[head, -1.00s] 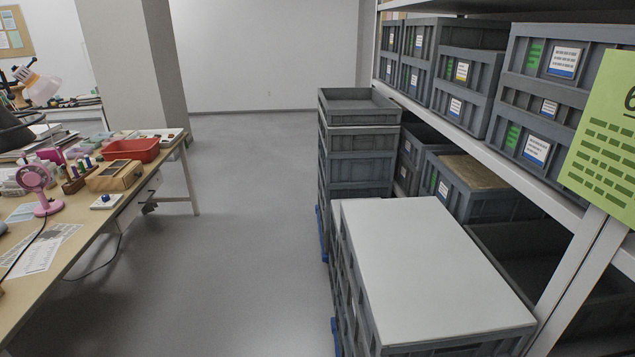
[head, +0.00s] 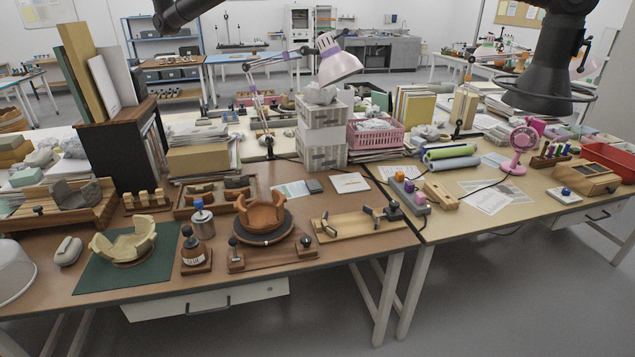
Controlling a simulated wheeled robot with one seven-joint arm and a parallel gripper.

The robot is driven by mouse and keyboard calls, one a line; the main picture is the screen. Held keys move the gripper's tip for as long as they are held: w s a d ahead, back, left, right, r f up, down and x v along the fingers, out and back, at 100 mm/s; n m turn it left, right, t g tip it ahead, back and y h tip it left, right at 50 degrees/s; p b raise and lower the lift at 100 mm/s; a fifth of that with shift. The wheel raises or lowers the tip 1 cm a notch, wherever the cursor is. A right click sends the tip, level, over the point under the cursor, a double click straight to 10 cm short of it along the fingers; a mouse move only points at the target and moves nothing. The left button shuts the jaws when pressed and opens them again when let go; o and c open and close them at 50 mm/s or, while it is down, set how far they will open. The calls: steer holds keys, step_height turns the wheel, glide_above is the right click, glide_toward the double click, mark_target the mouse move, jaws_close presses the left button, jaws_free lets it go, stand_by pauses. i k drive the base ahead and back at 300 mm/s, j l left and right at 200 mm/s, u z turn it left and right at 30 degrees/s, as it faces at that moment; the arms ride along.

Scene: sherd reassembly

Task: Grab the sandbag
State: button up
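I cannot single out the sandbag with certainty. A small pale grey, rounded pouch-like thing (head: 68,251) lies on the brown table at the left, beside the green mat (head: 92,283), and could be it. A dark grey, soft-looking lump (head: 77,194) rests in a wooden cradle (head: 60,217) behind it. More pale grey lumps (head: 40,158) lie further back at the left edge. My gripper is not in view.
The brown table (head: 350,253) holds a partly rebuilt pot (head: 262,212) on a dark turntable, a bowl-shaped sherd (head: 124,243), a glue bottle (head: 192,244) and a wooden clamp jig (head: 358,224). Grey floor (head: 500,290) is free in front.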

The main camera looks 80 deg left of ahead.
mark_target(70, 249)
steer(key=u, duration=3.9)
steer(key=z, duration=0.25)
steer(key=i+j+z, duration=0.15)
steer(key=z, duration=0.25)
steer(key=i+j+z, duration=0.1)
steer(key=j+z, duration=0.15)
steer(key=z, duration=0.15)
steer(key=j+z, duration=0.25)
steer(key=z, duration=0.15)
steer(key=i+j+z, duration=0.1)
steer(key=j+z, duration=0.4)
steer(key=j, duration=0.55)
steer(key=j+z, duration=0.1)
steer(key=j, duration=0.5)
steer(key=k+j+z, duration=0.1)
steer(key=j, duration=0.55)
steer(key=k+j+z, duration=0.1)
steer(key=j, duration=0.55)
steer(key=k+j+z, duration=0.1)
steer(key=j, duration=0.5)
